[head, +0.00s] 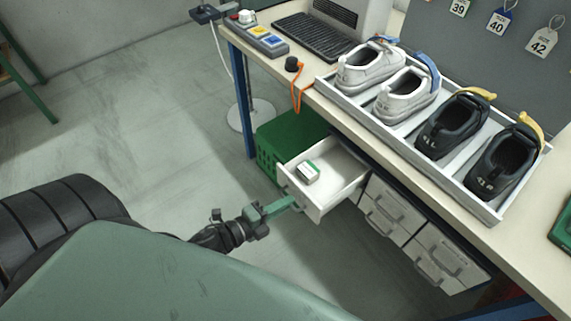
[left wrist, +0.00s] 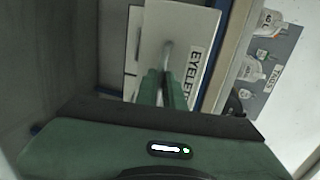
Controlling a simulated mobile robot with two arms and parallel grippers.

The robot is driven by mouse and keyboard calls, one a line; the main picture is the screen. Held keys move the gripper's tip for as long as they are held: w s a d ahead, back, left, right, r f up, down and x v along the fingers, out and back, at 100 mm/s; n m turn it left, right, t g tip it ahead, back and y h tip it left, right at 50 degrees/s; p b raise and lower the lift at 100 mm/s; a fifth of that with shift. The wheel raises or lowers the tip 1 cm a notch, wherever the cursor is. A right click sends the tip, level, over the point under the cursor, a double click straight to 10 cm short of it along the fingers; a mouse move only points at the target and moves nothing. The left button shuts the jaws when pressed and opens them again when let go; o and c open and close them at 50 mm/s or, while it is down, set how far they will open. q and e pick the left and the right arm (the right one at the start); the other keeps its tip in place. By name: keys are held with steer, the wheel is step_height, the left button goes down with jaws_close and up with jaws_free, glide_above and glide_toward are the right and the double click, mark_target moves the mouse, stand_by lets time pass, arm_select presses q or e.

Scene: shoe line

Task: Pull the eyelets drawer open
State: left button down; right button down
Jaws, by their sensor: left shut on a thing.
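The eyelets drawer (head: 340,184) is white and stands pulled out from under the bench in the head view, with a small white and green box (head: 308,174) inside. Its front also shows in the left wrist view (left wrist: 186,28), with a partly hidden label that begins "EYELE". My left gripper (head: 295,202) is at the drawer front, its green fingers shut on the handle (left wrist: 168,50). The fingers cover part of the handle. My right gripper is in neither view.
Closed drawers (head: 392,208) sit to the right under the bench (head: 405,172). A green crate (head: 285,140) is behind the open drawer. A tray (head: 385,138) of white and black shoes lies on the bench.

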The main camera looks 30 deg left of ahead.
arm_select(q)
steer(key=c, duration=1.5)
jaws_free()
steer(key=v, duration=0.7)
steer(key=shift+s+a+r+b, duration=0.1)
steer(key=shift+s+b, duration=0.25)
